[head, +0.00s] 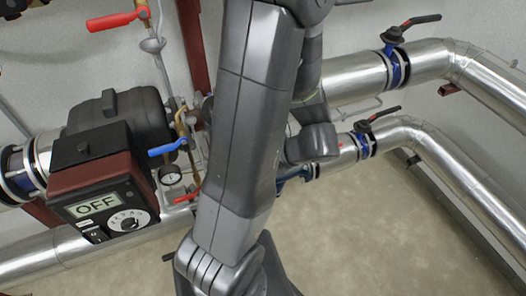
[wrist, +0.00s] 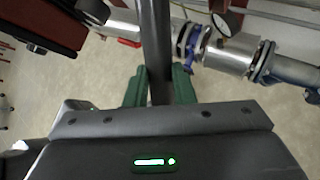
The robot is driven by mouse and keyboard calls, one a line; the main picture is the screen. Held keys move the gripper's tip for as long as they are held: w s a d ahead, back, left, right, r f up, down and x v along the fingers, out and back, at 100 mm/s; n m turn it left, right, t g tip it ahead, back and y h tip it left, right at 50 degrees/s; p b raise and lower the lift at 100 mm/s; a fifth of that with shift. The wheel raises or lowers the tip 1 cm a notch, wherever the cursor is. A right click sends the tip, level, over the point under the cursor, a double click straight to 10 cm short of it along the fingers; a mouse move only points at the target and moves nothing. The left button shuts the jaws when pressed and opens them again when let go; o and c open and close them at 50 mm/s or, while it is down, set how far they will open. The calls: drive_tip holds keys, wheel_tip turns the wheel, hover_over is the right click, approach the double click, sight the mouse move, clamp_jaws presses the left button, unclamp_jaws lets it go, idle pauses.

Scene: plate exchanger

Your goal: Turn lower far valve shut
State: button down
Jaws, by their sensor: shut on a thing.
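My gripper (wrist: 159,87) shows in the wrist view, with its two green fingers shut on a long dark bar (wrist: 155,45), which looks like a valve lever. Where the bar joins a valve cannot be made out. A blue valve body (wrist: 190,40) sits on the silver pipe just beyond and to the right. In the head view my arm hides the gripper and what it holds. On the lower right pipe there, a blue valve (head: 363,143) has a black lever with a red tip (head: 384,114), apart from my arm.
The upper right pipe bears another blue valve (head: 394,67) with a black and red lever. At left stand a dark pump with an OFF display (head: 97,204), a blue lever (head: 168,147), a gauge (head: 170,175) and a red lever (head: 115,20). The floor (head: 400,235) at lower right is clear.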

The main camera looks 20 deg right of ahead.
drive_tip(key=shift+s+a+f+m+t, duration=0.1)
drive_tip(key=shift+s+a+m+t, duration=0.1)
drive_tip(key=shift+a+m, duration=0.35)
drive_tip(key=shift+s+a+f+m+t, duration=0.1)
drive_tip(key=shift+a+m+t, duration=0.15)
drive_tip(key=shift+a, duration=0.45)
drive_tip(key=shift+y, duration=0.3)
drive_tip(key=c, duration=1.2)
unclamp_jaws()
drive_tip(key=shift+a, duration=0.15)
drive_tip(key=shift+c, duration=0.2)
drive_tip(key=shift+d+r, duration=0.15)
drive_tip(key=shift+d, duration=0.05)
drive_tip(key=v, duration=1.3)
drive_tip(key=shift+s+r, duration=0.2)
drive_tip(key=shift+d, duration=0.1)
